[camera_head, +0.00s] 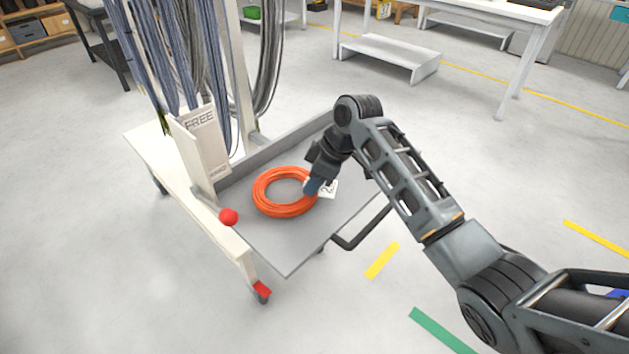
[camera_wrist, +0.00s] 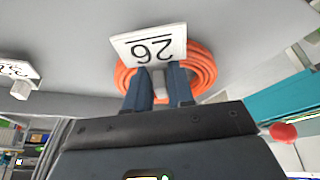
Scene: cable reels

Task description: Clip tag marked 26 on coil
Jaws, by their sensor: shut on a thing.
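The orange coil (camera_head: 272,207) lies flat on the grey cart tray. The white tag marked 26 (camera_wrist: 150,47) shows upside down in the wrist view, in front of the coil (camera_wrist: 205,65). The tag (camera_head: 329,188) also shows in the head view at the coil's right side. My gripper (camera_head: 313,187) is over the coil's right edge; in the wrist view my gripper (camera_wrist: 160,88) is shut on the light stem below the tag's face. I cannot tell whether the tag's clip touches the coil; the fingers hide its lower part.
The cart tray (camera_head: 290,247) has a low raised rim at the back. A post with a FREE sign (camera_head: 202,135) and hanging cables (camera_head: 190,50) stand left and behind. A red ball (camera_head: 228,216) is on the left edge. Another white tag (camera_wrist: 18,70) shows at left in the wrist view.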

